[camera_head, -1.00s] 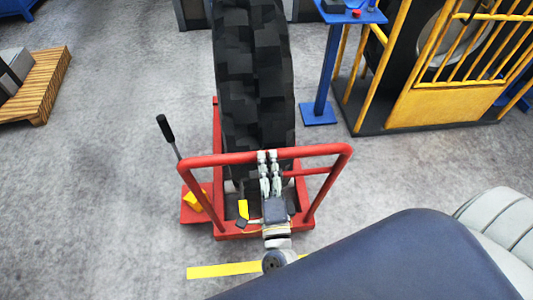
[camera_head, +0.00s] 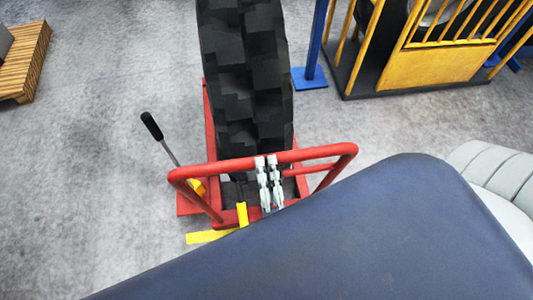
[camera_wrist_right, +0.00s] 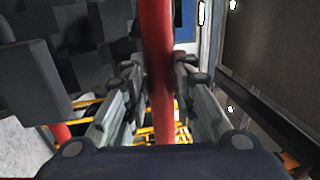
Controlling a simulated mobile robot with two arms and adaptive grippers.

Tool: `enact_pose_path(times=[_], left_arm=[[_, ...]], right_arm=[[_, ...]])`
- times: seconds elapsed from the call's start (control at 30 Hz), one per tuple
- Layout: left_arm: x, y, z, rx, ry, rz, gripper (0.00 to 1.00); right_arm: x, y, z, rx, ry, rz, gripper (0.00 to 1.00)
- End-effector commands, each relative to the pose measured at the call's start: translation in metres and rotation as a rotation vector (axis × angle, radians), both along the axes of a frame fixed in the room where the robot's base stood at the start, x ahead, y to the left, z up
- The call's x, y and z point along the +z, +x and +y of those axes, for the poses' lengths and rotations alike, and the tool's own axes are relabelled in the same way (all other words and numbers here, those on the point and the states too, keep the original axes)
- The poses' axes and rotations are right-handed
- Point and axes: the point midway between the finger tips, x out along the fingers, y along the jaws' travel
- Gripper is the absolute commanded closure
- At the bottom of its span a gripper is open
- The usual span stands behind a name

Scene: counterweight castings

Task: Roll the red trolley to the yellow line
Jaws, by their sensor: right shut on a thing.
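The red trolley (camera_head: 210,130) stands on the grey floor in the head view, carrying a large black tyre (camera_head: 247,75) upright. Its red push handle crosses the near side, and the handle bar also shows in the right wrist view (camera_wrist_right: 157,70). My right gripper (camera_head: 267,165) is shut on the handle bar near its middle; in the wrist view the bar runs between its fingers. A yellow line (camera_head: 205,237) lies on the floor at the trolley's near edge, partly hidden by my blue-grey arm. My left gripper is not in view.
A black-gripped lever (camera_head: 152,126) rises at the trolley's left. A wooden pallet (camera_head: 25,65) lies at the far left. A yellow barred guard (camera_head: 440,65) and a blue post (camera_head: 315,50) stand back right. The floor left of the trolley is clear.

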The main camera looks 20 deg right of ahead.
Motion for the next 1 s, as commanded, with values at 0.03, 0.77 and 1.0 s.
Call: enact_pose_path(times=[0.03,0.77,1.0], left_arm=[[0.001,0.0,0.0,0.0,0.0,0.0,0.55],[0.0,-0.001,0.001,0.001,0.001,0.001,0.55],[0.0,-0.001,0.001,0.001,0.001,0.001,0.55]], right_arm=[[0.013,0.005,-0.002,-0.007,-0.002,-0.033,1.0],[0.009,0.002,-0.002,-0.007,-0.003,-0.021,0.55],[0.001,-0.024,0.006,-0.004,-0.003,-0.017,0.55]])
